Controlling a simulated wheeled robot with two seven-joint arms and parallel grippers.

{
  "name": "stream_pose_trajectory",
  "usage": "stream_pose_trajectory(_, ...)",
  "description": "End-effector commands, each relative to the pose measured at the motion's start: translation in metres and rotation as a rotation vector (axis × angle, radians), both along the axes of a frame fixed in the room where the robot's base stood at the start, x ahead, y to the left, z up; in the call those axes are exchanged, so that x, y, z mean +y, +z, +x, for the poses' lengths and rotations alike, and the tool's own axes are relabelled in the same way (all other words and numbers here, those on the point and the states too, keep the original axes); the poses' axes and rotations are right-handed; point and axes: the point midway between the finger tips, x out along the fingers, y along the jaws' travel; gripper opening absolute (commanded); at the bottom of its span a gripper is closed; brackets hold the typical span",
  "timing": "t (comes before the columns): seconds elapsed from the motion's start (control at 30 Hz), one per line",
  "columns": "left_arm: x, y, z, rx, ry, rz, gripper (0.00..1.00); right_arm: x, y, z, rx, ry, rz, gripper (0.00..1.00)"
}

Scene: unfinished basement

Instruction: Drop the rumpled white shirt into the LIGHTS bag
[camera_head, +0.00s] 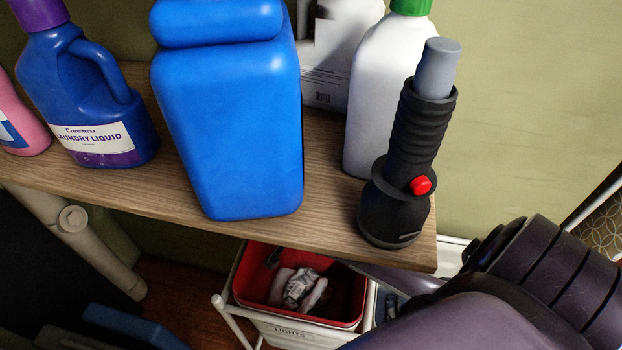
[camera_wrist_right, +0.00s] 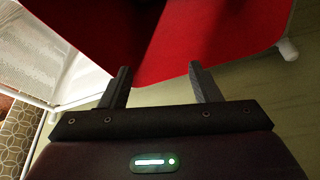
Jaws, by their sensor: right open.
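The LIGHTS bag (camera_head: 290,332) hangs in a white frame below the shelf, its label readable on the pale front and its inside red. Rumpled whitish cloth (camera_head: 299,288) lies inside it; I cannot tell whether this is one shirt or several pieces. In the right wrist view a red surface (camera_wrist_right: 210,35), apparently the bag's lining, fills the area beyond the fingers. My right gripper (camera_wrist_right: 159,66) is open, with nothing visible between its fingers. In the head view its fingers are hidden behind the shelf and my right arm. My left gripper is not in view.
A wooden shelf (camera_head: 325,215) overhangs the bag. On it stand a blue container (camera_head: 230,130), a laundry liquid bottle (camera_head: 100,95), white bottles (camera_head: 385,80) and a black torch-like object (camera_head: 405,190) near the right edge. A white mesh basket (camera_wrist_right: 45,55) is beside the red surface.

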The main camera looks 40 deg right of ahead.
Motion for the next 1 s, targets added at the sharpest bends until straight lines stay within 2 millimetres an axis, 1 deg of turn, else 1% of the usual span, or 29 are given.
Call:
stream_pose_trajectory(0.03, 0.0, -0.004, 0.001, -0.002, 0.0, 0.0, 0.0, 0.004, 0.007, 0.0, -0.004, 0.001, 0.003, 0.57)
stream_pose_trajectory(0.2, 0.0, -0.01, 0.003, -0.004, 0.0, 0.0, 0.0, 0.014, 0.032, -0.004, -0.004, 0.001, 0.0, 0.57)
stream_pose_trajectory(0.33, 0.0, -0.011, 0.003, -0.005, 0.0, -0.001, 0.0, 0.018, 0.044, -0.006, -0.001, 0.001, -0.001, 0.57)
stream_pose_trajectory(0.5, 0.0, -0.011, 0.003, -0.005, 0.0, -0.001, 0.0, 0.019, 0.048, -0.007, 0.001, 0.0, 0.0, 0.57)
stream_pose_trajectory(0.9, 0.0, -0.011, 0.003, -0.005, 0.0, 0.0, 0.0, 0.019, 0.048, -0.007, 0.0, 0.001, 0.0, 0.57)
stream_pose_trajectory(1.0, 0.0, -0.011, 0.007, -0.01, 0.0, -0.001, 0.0, 0.019, 0.048, -0.007, 0.001, 0.001, 0.0, 0.57)
